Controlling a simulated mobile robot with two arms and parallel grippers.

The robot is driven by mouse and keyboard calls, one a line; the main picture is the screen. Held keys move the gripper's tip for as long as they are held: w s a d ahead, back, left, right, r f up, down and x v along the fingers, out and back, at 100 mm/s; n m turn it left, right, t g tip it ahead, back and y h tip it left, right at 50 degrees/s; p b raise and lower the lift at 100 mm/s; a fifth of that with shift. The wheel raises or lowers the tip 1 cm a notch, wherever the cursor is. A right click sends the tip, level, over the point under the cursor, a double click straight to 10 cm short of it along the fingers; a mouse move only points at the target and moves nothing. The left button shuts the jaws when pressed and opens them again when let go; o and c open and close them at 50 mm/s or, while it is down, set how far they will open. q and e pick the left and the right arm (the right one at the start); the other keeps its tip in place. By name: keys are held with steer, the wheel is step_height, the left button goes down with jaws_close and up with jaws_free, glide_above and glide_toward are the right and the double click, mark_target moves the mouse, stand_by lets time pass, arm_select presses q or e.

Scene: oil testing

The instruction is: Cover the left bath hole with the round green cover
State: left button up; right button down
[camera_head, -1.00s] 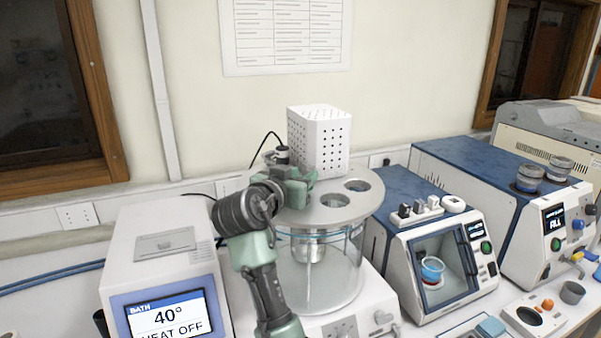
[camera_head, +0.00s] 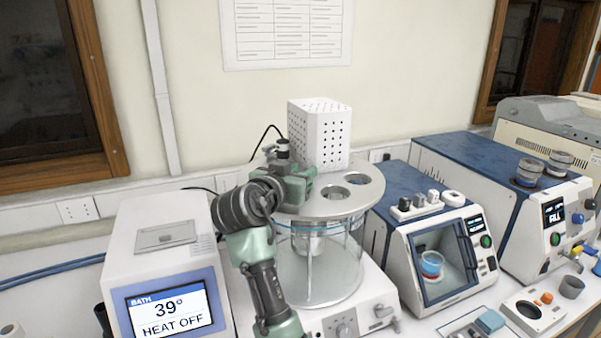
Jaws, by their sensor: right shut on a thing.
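The glass bath (camera_head: 322,275) has a round grey top plate (camera_head: 350,205). Two open holes show on it, a front hole (camera_head: 333,192) and one further right (camera_head: 356,179). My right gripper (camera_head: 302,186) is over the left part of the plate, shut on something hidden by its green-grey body. I cannot make out the round green cover, and the left bath hole is hidden behind the gripper and wrist. I cannot tell whether the gripper's load touches the plate. My left gripper is not in view.
A white perforated box (camera_head: 319,135) stands on the plate just behind the gripper. A bath control unit (camera_head: 165,270) reading 39° and HEAT OFF stands at left. A blue-topped machine (camera_head: 430,245) with a beaker inside stands close at right.

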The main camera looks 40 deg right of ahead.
steer(key=shift+f+b, duration=0.6)
stand_by(0.7)
steer(key=c, duration=1.3)
jaws_free()
steer(key=shift+r, duration=0.1)
steer(key=shift+o, duration=0.2)
steer(key=shift+a, duration=0.1)
